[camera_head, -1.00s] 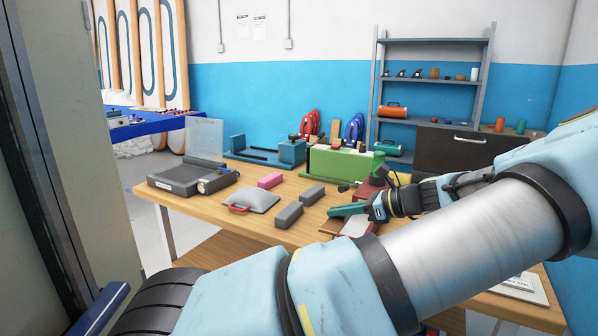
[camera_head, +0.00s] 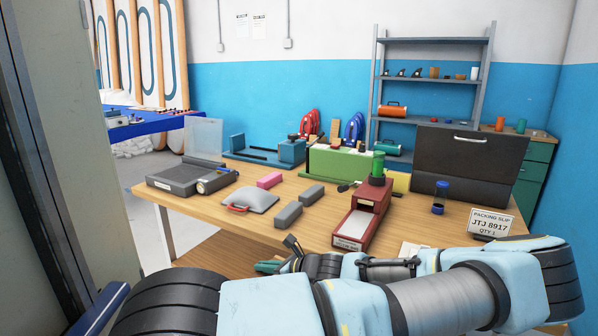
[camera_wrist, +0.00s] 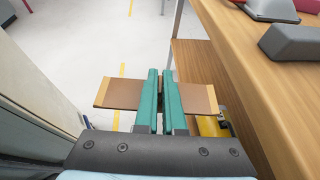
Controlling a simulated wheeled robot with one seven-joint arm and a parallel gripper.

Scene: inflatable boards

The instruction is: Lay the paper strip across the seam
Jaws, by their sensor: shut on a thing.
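My gripper (camera_wrist: 162,80) has teal fingers shut on a flat brown paper strip (camera_wrist: 118,94). The strip sticks out crosswise on both sides of the fingers in the wrist view. There it hangs over the floor, just left of the table's edge. In the head view, the teal fingertips of my gripper (camera_head: 269,267) show low at the table's front edge, and the strip cannot be made out. I cannot pick out the seam in either view.
A red box-like holder (camera_head: 360,222), grey blocks (camera_head: 289,214), a grey cushion-like piece (camera_head: 250,198) and a packing slip sign (camera_head: 491,223) stand on the wooden table (camera_head: 225,219). A yellow object (camera_wrist: 211,126) sits below the table edge.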

